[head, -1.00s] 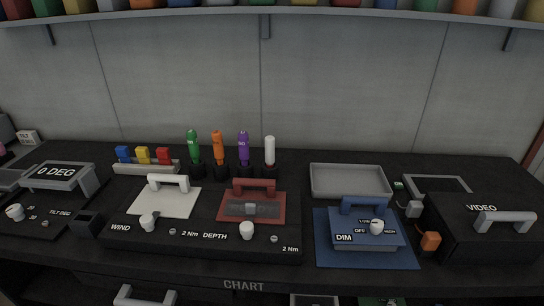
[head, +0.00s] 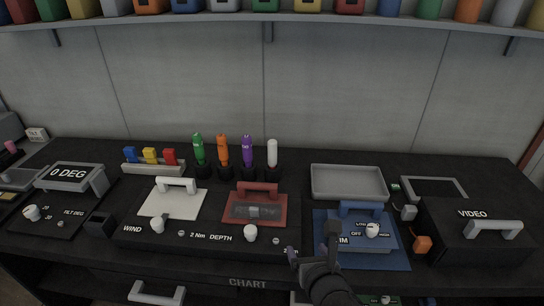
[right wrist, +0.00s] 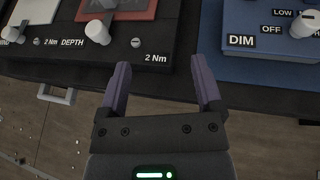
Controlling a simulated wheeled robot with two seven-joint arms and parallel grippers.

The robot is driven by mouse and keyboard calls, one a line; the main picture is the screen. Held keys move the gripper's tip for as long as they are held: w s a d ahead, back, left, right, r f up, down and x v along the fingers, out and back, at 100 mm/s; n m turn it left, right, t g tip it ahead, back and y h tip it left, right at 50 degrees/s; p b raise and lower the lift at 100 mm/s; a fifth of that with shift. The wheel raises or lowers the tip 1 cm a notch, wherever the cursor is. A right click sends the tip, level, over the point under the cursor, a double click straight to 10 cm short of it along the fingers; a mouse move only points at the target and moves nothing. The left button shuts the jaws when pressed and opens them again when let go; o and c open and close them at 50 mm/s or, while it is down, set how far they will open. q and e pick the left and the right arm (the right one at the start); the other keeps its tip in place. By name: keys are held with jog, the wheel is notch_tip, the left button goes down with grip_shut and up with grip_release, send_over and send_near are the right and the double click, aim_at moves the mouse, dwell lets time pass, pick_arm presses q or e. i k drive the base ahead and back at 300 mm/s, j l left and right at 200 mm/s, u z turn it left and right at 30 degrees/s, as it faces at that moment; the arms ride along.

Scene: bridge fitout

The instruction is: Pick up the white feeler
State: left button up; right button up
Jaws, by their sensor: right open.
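The white feeler (head: 272,153) stands upright in a black holder at the right end of a row of tools, with purple, orange and green ones to its left. My right gripper (head: 313,250) is low at the front of the bench, in front of the blue DIM unit and well short of the feeler. In the right wrist view the right gripper (right wrist: 162,85) is open and empty, its two purple fingers apart near the bench's front edge. The feeler is not in the right wrist view. My left gripper is not in view.
The WIND and DEPTH panel (head: 200,237) with a white plate (head: 172,203) and a red plate (head: 238,208) lies in front of the tools. A grey tray (head: 349,182) and the blue DIM unit (head: 385,255) are to the right. A shelf (head: 268,17) runs above.

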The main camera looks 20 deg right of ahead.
aim_at(272, 144)
jog(key=i+l, duration=0.15)
jog(key=i, duration=0.3)
jog(key=i+l, duration=0.1)
jog(key=i, duration=0.4)
